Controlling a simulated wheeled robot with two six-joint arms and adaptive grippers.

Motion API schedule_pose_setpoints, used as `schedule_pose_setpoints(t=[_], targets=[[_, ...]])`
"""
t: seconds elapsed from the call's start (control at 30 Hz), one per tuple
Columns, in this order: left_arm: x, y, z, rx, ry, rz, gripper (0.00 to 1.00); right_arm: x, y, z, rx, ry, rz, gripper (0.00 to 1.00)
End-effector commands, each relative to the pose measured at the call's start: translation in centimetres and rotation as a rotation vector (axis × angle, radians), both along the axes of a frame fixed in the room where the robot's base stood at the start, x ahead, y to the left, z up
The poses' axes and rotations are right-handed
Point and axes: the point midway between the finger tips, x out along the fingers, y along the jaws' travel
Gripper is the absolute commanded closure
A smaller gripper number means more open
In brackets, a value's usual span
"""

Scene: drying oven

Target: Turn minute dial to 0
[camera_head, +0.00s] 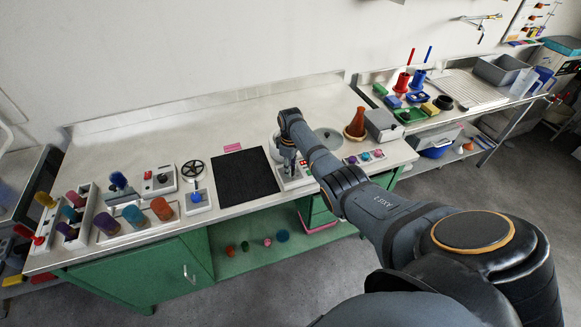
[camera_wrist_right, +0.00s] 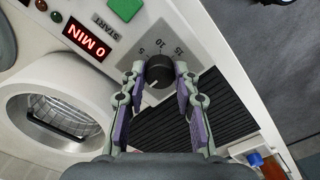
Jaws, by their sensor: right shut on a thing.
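The black minute dial (camera_wrist_right: 159,72) is in the right wrist view, on a grey scale plate with 5, 10 and 15 visible. A pale mark on the dial points toward the lower left in that view. The red display (camera_wrist_right: 87,42) beside it reads 0 MIN. My right gripper (camera_wrist_right: 159,70) is shut on the dial, one fingertip on each side. In the head view my right gripper (camera_head: 288,157) points down at the oven's panel (camera_head: 296,181), and my arm hides much of the oven. My left gripper is not in view.
A green START button (camera_wrist_right: 125,9) and a round glass door (camera_wrist_right: 62,108) are near the dial. A black mat (camera_head: 246,177) lies left of the oven. A small panel with coloured knobs (camera_head: 365,158) and a brown flask (camera_head: 356,123) stand to the right.

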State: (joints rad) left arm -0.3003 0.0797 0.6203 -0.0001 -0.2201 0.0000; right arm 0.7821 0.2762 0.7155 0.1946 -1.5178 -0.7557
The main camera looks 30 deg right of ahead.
Motion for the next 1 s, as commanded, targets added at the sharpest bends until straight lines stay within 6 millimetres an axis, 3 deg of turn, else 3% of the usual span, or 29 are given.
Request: schedule_pose_setpoints(t=[0.5,0.53,0.67,1.0], targets=[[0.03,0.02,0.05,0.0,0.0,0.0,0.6,0.0,0.04,-0.03,0.001,0.001,0.018,1.0],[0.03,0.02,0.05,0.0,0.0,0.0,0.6,0.0,0.04,-0.03,0.001,0.001,0.018,0.67],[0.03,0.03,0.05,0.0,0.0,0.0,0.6,0.0,0.04,-0.02,0.001,0.001,0.018,0.49],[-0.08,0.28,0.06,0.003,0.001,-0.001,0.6,0.03,-0.01,0.22,0.001,-0.001,0.017,0.47]])
